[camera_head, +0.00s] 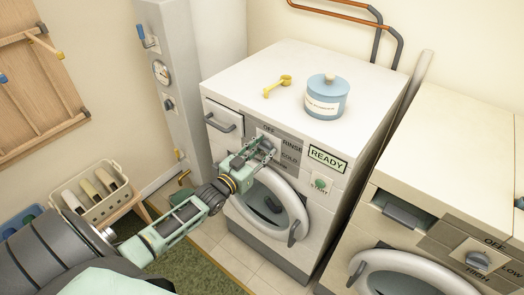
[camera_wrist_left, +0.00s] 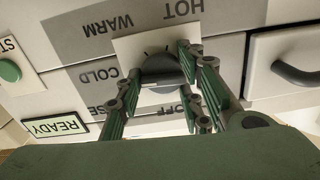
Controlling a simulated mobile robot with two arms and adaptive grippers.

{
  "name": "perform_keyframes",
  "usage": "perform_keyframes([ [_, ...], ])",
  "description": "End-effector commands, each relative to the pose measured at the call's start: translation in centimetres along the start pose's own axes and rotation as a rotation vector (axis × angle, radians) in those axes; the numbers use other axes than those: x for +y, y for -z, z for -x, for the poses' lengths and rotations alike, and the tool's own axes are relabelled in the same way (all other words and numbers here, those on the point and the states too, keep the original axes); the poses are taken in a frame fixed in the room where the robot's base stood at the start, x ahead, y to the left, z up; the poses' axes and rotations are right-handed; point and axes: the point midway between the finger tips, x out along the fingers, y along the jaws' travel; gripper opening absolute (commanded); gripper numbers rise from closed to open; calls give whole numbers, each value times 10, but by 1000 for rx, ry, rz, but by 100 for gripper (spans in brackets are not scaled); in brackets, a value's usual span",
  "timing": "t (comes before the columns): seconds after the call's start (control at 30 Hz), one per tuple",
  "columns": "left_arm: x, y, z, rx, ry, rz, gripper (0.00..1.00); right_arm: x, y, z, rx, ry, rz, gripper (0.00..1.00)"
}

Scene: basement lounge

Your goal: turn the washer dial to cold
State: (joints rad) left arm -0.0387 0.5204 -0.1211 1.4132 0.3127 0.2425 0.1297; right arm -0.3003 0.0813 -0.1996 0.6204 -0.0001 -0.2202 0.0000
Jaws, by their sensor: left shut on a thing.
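The washer (camera_head: 240,75) stands at the middle of the head view. My left gripper (camera_head: 265,149) reaches its front panel and mostly hides the dial there. In the left wrist view the round grey dial (camera_wrist_left: 160,68) sits on a pale square plate between the fingers of my left gripper (camera_wrist_left: 187,80), which is shut on it. The panel is upside down in that view. COLD (camera_wrist_left: 97,76), WARM, HOT and OFF labels surround the dial. Where the dial points is not clear. The display (camera_head: 327,158) reads READY. My right gripper is not in view.
A green START button (camera_head: 319,184) and the round door (camera_head: 270,207) are on the washer's front. A blue lidded jar (camera_head: 327,98) and yellow scoop (camera_head: 277,86) lie on top. A drawer handle (camera_wrist_left: 290,70) is beside the dial. A second machine (camera_head: 455,165) stands at right.

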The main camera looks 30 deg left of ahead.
Motion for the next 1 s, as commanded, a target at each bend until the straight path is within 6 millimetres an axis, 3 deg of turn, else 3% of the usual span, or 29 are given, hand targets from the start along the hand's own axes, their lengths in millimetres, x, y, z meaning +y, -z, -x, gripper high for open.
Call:
perform_keyframes([
  [0.77,4,1,-1,5,-6,-96,9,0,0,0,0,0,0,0],
  [0.8,4,1,-1,5,-6,-96,38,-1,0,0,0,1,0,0],
  [0.93,4,0,0,3,-5,-96,49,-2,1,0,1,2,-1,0],
  [1.0,3,0,0,2,-4,-96,49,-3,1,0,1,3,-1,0],
])
